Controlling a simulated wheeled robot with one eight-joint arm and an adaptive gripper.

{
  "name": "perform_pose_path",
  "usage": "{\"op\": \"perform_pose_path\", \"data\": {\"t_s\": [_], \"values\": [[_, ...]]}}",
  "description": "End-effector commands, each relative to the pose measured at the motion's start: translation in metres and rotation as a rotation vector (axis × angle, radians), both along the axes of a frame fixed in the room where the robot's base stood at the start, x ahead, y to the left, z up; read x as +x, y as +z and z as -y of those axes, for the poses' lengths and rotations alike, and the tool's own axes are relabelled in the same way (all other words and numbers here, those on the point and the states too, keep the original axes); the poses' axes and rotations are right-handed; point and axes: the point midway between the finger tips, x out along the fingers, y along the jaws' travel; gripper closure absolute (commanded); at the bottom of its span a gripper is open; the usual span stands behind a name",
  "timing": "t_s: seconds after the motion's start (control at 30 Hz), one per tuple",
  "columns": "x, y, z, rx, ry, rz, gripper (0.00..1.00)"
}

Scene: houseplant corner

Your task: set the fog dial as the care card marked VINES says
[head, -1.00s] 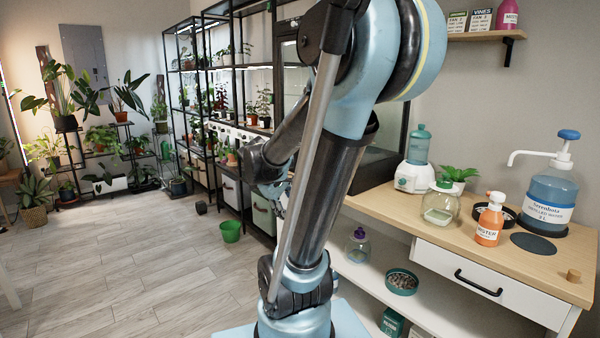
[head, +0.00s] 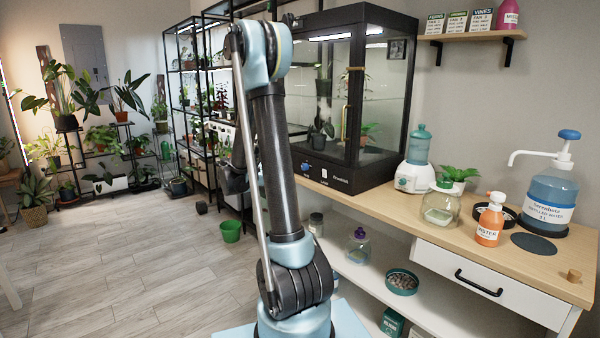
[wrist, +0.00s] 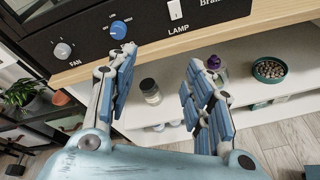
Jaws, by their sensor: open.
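The glass plant cabinet (head: 352,95) stands on the wooden counter, with a black control panel along its base. In the wrist view the panel (wrist: 146,28) shows a blue dial (wrist: 118,30) between a grey FAN knob (wrist: 62,50) and a white LAMP switch (wrist: 175,10). The blue dial's label and pointer setting are too small to read surely. My gripper is hidden in the head view.
Two other cards (head: 446,22) and a pink bottle (head: 507,15) share the shelf. An orange mister (head: 490,222), a glass jar (head: 440,204) and a water dispenser (head: 551,195) stand on the counter right of the cabinet. A lower shelf (head: 345,262) holds jars.

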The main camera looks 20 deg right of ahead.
Motion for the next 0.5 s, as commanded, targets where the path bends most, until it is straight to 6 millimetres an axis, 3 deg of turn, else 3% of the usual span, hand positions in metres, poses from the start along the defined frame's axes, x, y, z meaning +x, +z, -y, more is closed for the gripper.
{"op": "perform_pose_path", "data": {"t_s": [0.23, 0.5], "values": [[0.047, -0.015, -0.011, -0.227, 0.056, -0.109, 0.53], [0.070, -0.027, -0.022, -0.381, 0.078, -0.184, 0.53]]}}
